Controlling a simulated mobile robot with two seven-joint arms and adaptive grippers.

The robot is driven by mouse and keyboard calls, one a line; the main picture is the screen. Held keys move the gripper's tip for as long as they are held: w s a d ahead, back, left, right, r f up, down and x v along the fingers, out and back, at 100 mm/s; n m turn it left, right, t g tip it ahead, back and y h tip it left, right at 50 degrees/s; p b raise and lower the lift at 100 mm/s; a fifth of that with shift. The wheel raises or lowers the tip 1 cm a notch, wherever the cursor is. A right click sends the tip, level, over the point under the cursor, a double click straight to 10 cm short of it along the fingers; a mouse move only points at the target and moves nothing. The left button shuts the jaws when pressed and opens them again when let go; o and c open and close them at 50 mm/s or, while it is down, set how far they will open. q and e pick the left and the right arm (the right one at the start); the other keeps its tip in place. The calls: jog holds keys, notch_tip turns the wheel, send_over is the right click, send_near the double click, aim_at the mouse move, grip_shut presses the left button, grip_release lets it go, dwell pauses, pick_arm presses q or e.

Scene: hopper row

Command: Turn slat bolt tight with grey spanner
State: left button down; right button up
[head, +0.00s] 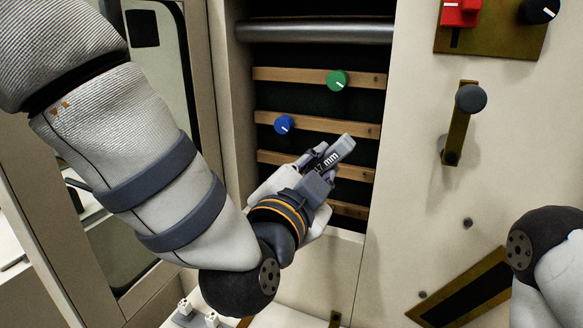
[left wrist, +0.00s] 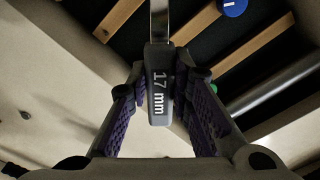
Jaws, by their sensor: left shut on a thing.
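My left gripper (head: 312,178) is shut on the grey spanner (head: 341,151), whose handle reads 17 mm. In the head view the spanner points up and right, in front of the lower wooden slats. In the left wrist view my left gripper (left wrist: 160,95) has its two purple-padded fingers on either side of the spanner handle (left wrist: 158,98). The spanner's shaft runs up out of the top of that view, so its working end is hidden there. I cannot make out the slat bolt clearly. My right gripper is out of view; only part of my right arm shows.
Wooden slats (head: 300,75) cross a dark recess, with a green knob (head: 337,80) and a blue knob (head: 284,124) on them. A grey bar (head: 315,32) spans the top. On the right panel are a lever with a grey knob (head: 470,98) and a red block (head: 460,10).

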pick_arm(q)
jog(key=shift+s+d+r, duration=0.1)
jog(key=shift+s, duration=0.3)
jog(key=w+r+n, duration=0.1)
jog(key=w+n, duration=0.1)
jog(key=w, duration=0.4)
jog(key=shift+w+r+n, duration=0.15)
jog(key=shift+w+n, duration=0.25)
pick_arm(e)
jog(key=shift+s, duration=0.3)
pick_arm(q)
jog(key=shift+d, duration=0.15)
jog(key=shift+w, duration=0.15)
jog(key=shift+w+d, duration=0.15)
jog(key=shift+w, duration=0.3)
dwell(0.6)
